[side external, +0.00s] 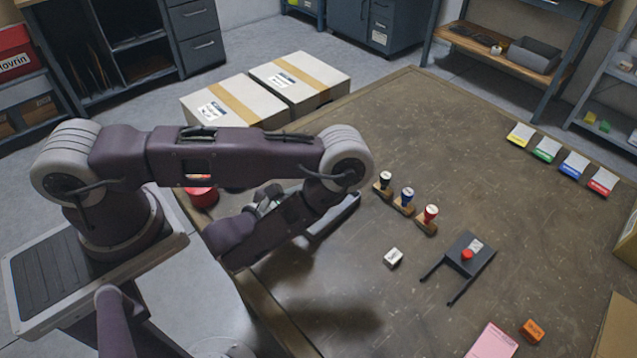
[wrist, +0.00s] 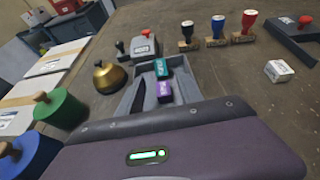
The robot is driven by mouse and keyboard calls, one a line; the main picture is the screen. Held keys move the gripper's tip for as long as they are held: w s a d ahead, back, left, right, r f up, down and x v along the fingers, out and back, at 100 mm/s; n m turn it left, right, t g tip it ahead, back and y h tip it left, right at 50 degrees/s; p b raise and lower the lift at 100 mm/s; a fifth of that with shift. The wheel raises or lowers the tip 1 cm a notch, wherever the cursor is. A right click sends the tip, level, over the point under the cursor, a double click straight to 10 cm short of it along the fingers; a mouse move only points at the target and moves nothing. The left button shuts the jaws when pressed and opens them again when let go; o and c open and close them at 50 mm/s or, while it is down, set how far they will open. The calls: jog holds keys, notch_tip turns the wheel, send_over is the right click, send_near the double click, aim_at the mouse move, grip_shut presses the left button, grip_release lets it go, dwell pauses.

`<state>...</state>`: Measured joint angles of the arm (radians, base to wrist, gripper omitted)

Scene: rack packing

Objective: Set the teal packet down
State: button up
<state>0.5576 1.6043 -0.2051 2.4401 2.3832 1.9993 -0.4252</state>
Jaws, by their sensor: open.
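The teal packet (wrist: 162,68) sits in the grey tray (wrist: 182,88) in the wrist view, just beyond a purple packet (wrist: 164,89). Both packets are hidden in the side external view, where my arm covers most of the tray (side external: 335,217). My gripper (wrist: 185,103) is open, low over the near part of the tray, with dark finger shapes at either side. The teal packet appears free of the fingers. I cannot tell whether the packet touches the tray wall.
A brass bell (wrist: 109,76) and a stamp block (wrist: 143,47) stand beside the tray. Green (wrist: 60,108) and blue (wrist: 28,152) knobbed weights are at left. Several stamps (side external: 405,200) stand beyond, with a small white box (side external: 393,257).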

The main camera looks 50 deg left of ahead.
jog(key=w+a+r+n+y, duration=0.1)
jog(key=a+r+n+y, duration=0.4)
jog(key=r, duration=0.4)
jog(key=w+a+r+n+y, duration=0.1)
jog(key=a+r+n+y, duration=0.1)
jog(key=a+r+y, duration=0.45)
jog(key=s+a+r+n+g+y, duration=0.3)
jog(key=s+a+r+n+g, duration=0.5)
jog(key=s+r+n+g, duration=0.3)
jog(key=s+d+n+g+h, duration=0.2)
jog(key=s+d+n+h, duration=0.15)
jog(key=s+n, duration=0.3)
jog(key=s+d+n+g+h, duration=0.2)
jog(key=s+d+n+h, duration=0.1)
jog(key=s+n+h, duration=0.3)
jog(key=w+d+r+n+t+h, duration=0.1)
jog(key=d+r+n+t+h, duration=0.1)
jog(key=d, duration=0.4)
jog(key=w+d+r+n+t+h, duration=0.1)
jog(key=d+r+n+t+h, duration=0.1)
jog(key=d+r+t+h, duration=0.1)
jog(key=d+t+h, duration=0.1)
jog(key=d+t, duration=0.1)
jog(key=d, duration=0.1)
jog(key=shift+w+r, duration=0.15)
jog(key=shift+w, duration=0.2)
